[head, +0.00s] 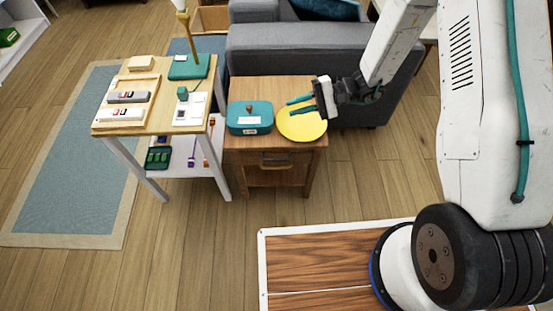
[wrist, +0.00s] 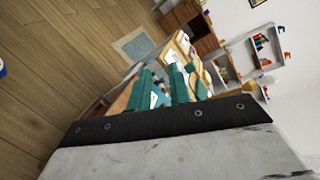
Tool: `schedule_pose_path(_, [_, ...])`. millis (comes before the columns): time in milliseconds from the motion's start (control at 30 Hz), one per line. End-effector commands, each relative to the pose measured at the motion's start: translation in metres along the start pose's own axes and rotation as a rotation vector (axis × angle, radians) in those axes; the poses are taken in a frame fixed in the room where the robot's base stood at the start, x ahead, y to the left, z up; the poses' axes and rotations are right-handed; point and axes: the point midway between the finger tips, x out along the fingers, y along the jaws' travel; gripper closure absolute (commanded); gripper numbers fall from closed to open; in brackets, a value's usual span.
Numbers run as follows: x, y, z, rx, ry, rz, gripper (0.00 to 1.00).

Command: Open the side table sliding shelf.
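The brown wooden side table (head: 232,160) stands in front of the grey sofa in the head view. Its front has a panel with a dark handle (head: 275,160); the panel looks flush with the table, so it appears closed. My gripper (head: 290,105) is above the table top, over the yellow plate, with its teal fingers pointing left. The fingers are apart with nothing seen between them. They also show in the wrist view (wrist: 160,88), tilted. The handle is in front of and below the gripper, apart from it.
A teal box (head: 249,120) and a yellow plate (head: 303,125) sit on the side table. A taller white-legged table (head: 160,128) with several items stands close on its left. The grey sofa (head: 300,50) is behind. The floor (head: 225,225) in front is clear.

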Motion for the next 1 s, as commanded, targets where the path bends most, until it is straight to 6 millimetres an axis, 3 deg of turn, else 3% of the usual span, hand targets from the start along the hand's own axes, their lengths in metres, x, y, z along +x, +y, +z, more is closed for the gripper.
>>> schedule_pose_path(33, [0.008,0.026,-0.016,0.034,0.025,-0.040,0.80])
schedule_pose_path(200, [0.030,0.106,-0.061,0.103,0.149,-0.155,0.80])
schedule_pose_path(400, [0.049,0.200,-0.090,0.170,0.298,-0.225,0.80])
schedule_pose_path(500, [0.054,0.226,-0.095,0.186,0.344,-0.238,0.80])
schedule_pose_path(700, [0.060,0.247,-0.098,0.197,0.378,-0.244,0.80])
schedule_pose_path(1000, [0.099,0.239,-0.114,0.195,0.377,-0.242,0.80])
